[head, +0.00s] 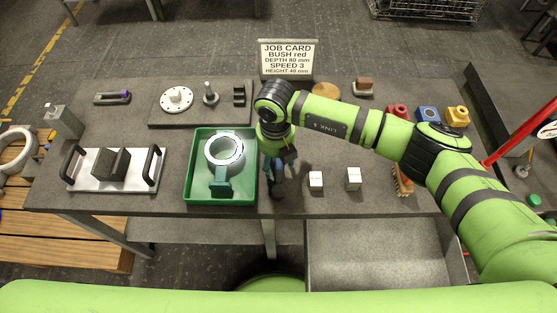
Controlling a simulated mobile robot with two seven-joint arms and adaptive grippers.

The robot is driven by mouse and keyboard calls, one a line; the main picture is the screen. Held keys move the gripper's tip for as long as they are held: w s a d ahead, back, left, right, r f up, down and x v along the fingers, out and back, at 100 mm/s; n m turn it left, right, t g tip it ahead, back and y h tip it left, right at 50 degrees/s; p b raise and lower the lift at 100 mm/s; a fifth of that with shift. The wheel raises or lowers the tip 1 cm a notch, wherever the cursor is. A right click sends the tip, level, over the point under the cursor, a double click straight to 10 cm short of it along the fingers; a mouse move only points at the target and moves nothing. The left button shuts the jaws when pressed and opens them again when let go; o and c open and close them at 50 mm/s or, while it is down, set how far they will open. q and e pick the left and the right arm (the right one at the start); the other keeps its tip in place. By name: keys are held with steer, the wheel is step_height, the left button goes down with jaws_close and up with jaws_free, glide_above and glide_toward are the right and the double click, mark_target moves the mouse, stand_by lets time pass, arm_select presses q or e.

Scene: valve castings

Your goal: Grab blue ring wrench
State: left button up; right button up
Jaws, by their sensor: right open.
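My right gripper (278,181) points down over the table just right of the green tray (188,190). Its jaws are open, though they look small and dark from here. A bluish patch shows at the gripper, too small to tell whether it is a wrench. I cannot make out a clear blue ring wrench; my right arm hides part of the table around the gripper. In the tray stands a pale ring-shaped casting (212,147) with a teal part (220,183) in front of it. My left gripper is not in view.
A metal plate with two black handles (85,183) lies at left. Two white cubes (316,180) (353,178) sit right of the gripper. Red, blue (428,114) and yellow blocks stand at right. A job card (288,58) stands at the back.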

jaws_close()
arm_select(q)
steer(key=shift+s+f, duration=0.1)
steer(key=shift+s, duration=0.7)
arm_select(e)
steer(key=shift+r, duration=0.15)
